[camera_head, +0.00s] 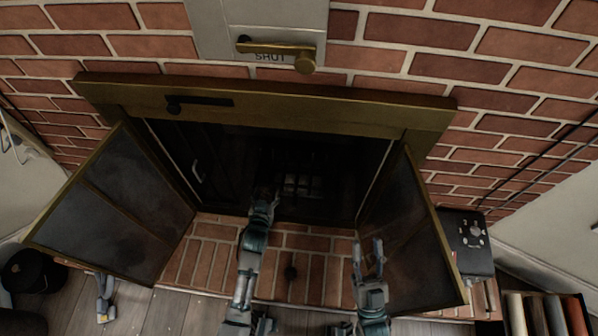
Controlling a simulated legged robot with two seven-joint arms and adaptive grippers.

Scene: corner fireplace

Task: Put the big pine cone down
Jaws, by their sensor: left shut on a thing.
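My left gripper (264,194) reaches over the brick hearth into the dark mouth of the fireplace. It is shut on a small dark brown shape, the big pine cone (263,189), mostly hidden by the fingers and the shadow. I cannot tell whether the cone touches anything below it. My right gripper (369,253) is open and empty, above the hearth beside the right door.
Both glass doors stand open, the left (115,205) and right (408,225), flanking the opening. A grate (300,183) shows dimly inside. A brass handle (275,48) marked SHUT is above. A dark box with knobs (467,245) and books (545,315) stand right; a black pot (30,272) left.

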